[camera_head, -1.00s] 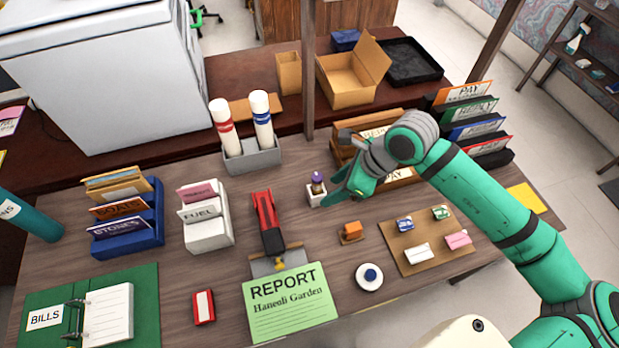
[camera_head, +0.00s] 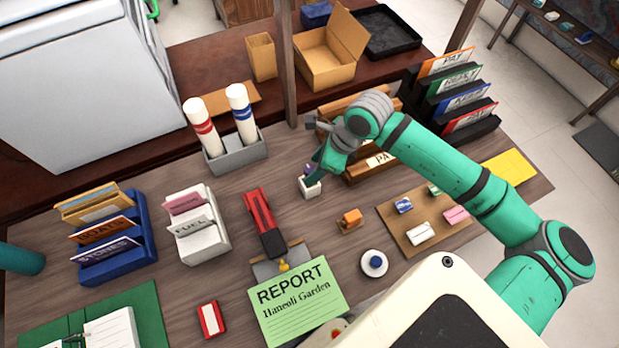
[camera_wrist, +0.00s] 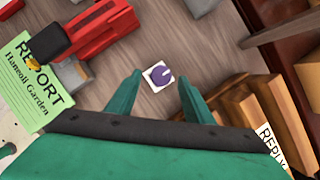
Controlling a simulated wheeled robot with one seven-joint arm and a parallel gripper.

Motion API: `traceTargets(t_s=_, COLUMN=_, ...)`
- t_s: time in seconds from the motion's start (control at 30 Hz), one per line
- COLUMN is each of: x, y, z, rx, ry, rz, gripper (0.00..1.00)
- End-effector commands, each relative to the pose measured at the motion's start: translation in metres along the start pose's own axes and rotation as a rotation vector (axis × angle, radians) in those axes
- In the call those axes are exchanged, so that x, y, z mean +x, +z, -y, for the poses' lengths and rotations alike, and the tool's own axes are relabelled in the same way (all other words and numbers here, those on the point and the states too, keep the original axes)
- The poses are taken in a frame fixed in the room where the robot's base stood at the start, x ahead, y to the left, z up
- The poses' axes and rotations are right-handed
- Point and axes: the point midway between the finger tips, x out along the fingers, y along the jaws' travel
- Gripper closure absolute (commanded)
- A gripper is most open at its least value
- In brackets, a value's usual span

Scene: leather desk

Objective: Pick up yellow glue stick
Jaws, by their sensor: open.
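The glue stick (camera_head: 308,170) stands upright in a small white square holder (camera_head: 310,190) on the wooden desk. Its purple cap shows; the yellow of its body is mostly hidden. From above, in the wrist view, the round purple cap (camera_wrist: 162,76) sits on the white holder (camera_wrist: 150,70). My gripper (camera_head: 316,168) is over the holder, close to the stick, and partly covers it. In the wrist view my gripper (camera_wrist: 160,82) is open, with one teal finger either side of the cap in the picture. I cannot tell whether either finger touches it.
A wooden letter rack (camera_head: 360,172) stands close to the right of my gripper. A red stapler (camera_head: 262,222) lies to the left, above a green report sheet (camera_head: 298,302). A grey holder (camera_head: 238,156) with two white tubes stands behind left. An orange sharpener-like item (camera_head: 349,219) is in front.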

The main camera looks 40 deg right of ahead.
Motion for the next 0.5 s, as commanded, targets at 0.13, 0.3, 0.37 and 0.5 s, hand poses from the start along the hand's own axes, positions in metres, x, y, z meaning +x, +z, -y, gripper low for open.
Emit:
traceTargets(t_s=0.13, x=0.016, y=-0.001, z=0.000, rx=0.003, ry=0.003, rz=0.002, gripper=0.53)
traceTargets(t_s=0.3, x=0.039, y=-0.003, z=0.002, rx=0.002, ry=0.001, rz=0.002, gripper=0.53)
traceTargets(t_s=0.37, x=0.045, y=-0.003, z=0.002, rx=0.002, ry=0.001, rz=0.001, gripper=0.53)
traceTargets(t_s=0.5, x=0.051, y=-0.004, z=0.002, rx=0.003, ry=-0.002, rz=-0.001, gripper=0.53)
